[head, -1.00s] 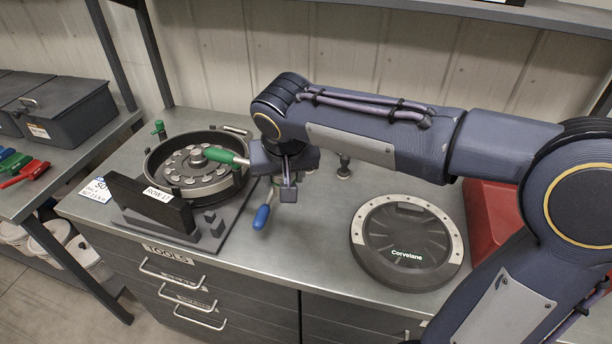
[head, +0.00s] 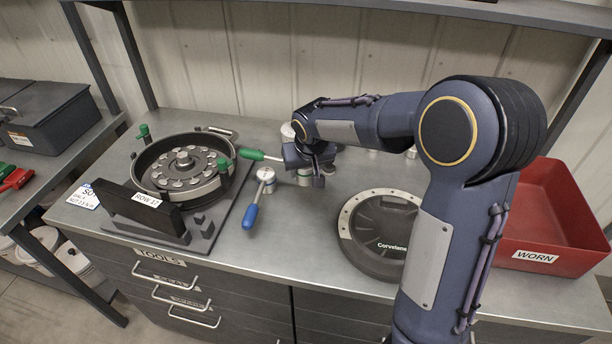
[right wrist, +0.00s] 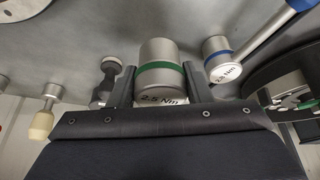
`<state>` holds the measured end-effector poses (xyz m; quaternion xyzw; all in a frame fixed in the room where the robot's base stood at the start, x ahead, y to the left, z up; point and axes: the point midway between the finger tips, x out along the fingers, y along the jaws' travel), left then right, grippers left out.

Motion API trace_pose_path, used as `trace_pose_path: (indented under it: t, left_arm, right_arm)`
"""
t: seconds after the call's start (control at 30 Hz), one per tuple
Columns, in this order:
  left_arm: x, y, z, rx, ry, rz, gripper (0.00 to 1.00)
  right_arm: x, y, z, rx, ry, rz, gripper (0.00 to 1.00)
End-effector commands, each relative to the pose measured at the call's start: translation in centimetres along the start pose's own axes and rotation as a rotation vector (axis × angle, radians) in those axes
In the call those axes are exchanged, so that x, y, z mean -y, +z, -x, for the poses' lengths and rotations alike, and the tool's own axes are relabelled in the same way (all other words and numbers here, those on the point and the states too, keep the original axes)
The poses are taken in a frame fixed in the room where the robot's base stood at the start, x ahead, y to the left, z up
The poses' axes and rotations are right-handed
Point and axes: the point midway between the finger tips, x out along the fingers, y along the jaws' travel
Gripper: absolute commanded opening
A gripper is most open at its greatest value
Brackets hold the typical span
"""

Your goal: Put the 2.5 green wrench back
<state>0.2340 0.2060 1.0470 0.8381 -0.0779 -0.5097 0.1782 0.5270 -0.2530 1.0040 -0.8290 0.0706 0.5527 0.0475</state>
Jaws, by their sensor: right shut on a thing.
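My right gripper (head: 308,170) is shut on the green wrench, whose green handle (head: 255,155) points left toward the seed meter. In the right wrist view, the wrench's silver head (right wrist: 162,75) has a green band and a "2.5 Nm" label, with a finger on each side. The head is upright, low over the bench; I cannot tell whether it touches. The blue wrench (head: 250,215) stands just left of the gripper, and its blue-banded head also shows in the right wrist view (right wrist: 217,58). My left gripper is not in view.
The round seed meter (head: 187,170), with green knobs, sits on a dark base behind a "ROW 12" block (head: 150,210). A round "Corvelane" cover (head: 375,235) lies to the right, partly behind my arm. A red "WORN" bin (head: 545,230) stands far right.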

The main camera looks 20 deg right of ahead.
Motion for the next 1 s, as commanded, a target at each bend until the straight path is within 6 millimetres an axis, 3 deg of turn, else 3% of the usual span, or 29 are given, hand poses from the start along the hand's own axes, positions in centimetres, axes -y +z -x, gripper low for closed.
trace_pose_path:
  t: [0.27,1.0]
  left_arm:
    - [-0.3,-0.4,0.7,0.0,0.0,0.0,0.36]
    - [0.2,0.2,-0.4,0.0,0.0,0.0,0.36]
  right_arm:
    - [-0.3,0.9,-3.1,0.0,0.0,0.0,0.0]
    - [-0.3,1.8,-4.6,0.006,0.003,0.002,0.0]
